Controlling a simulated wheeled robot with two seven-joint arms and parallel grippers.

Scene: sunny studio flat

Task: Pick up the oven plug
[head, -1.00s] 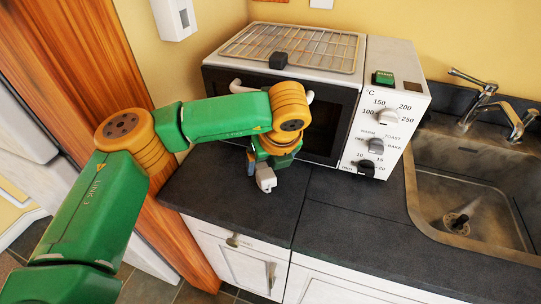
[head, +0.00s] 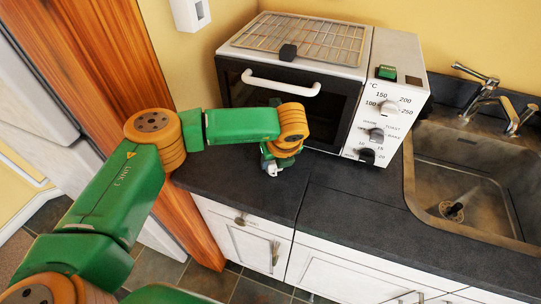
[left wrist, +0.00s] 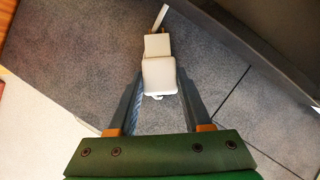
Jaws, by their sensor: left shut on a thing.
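The oven plug (left wrist: 159,76) is a small white block in the left wrist view, between the fingertips of my left gripper (left wrist: 160,88). A pale narrow piece extends beyond it. In the head view only a small white part of the plug (head: 273,170) shows below my left gripper (head: 270,160), low over the dark counter in front of the oven. My left gripper is shut on the plug. I cannot tell whether the plug touches the counter. The white toaster oven (head: 390,105) stands behind, its door shut. My right gripper is not in view.
A wire rack (head: 310,38) with a black block (head: 288,52) lies on the oven, beside a green block (head: 386,72). The sink (head: 475,175) and tap (head: 490,95) are at the right. The dark counter (head: 360,215) is clear in front of the oven. A wooden panel (head: 110,60) borders the left.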

